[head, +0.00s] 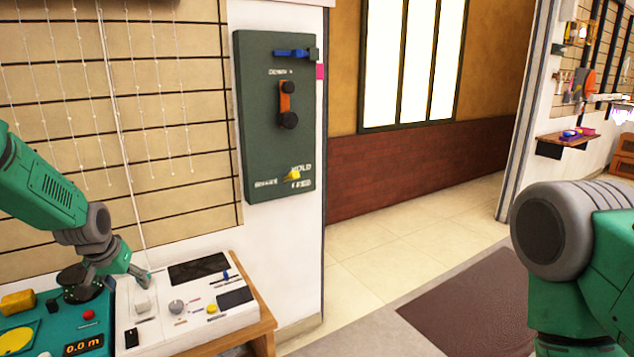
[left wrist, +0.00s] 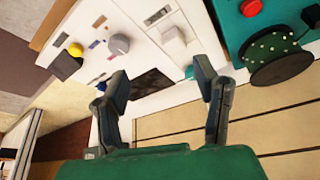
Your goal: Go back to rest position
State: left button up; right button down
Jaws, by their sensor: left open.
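My left gripper (head: 117,275) reaches in from the left, above the back of a white control panel on a wooden table. In the left wrist view its two fingers (left wrist: 160,80) are spread apart with nothing between them. The white control panel (head: 180,335) carries a grey knob (head: 177,307), a yellow button (head: 211,309) and a white block-shaped switch (head: 142,303). The fingers appear apart from these controls. My right arm shows at the right edge of the head view, but its gripper is out of view.
A teal console (head: 40,335) with a red button (head: 88,314) and a dark round reel (left wrist: 280,68) stands beside the panel. A green wall board (head: 262,130) with levers hangs behind. Open floor (head: 400,250) and a brown mat (head: 470,305) lie to the right.

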pick_arm(q)
jog(key=s+d+f+g, duration=0.1)
jog(key=s+d+f, duration=0.2)
jog(key=s+f, duration=0.35)
jog(key=s+d+f+m, duration=0.1)
jog(key=s+d+f, duration=0.35)
jog(key=s, duration=0.25)
jog(key=s+d+f+g, duration=0.1)
jog(key=s+d+f, duration=0.2)
jog(key=s+f, duration=0.4)
jog(key=s+d+f+g, duration=0.1)
jog(key=s+d, duration=0.1)
jog(key=s, duration=1)
jog(key=s+d+f+m+g, duration=0.1)
jog(key=s+d, duration=0.1)
jog(key=s, duration=1)
jog(key=shift+d+h, duration=0.25)
jog(key=shift+h, duration=0.05)
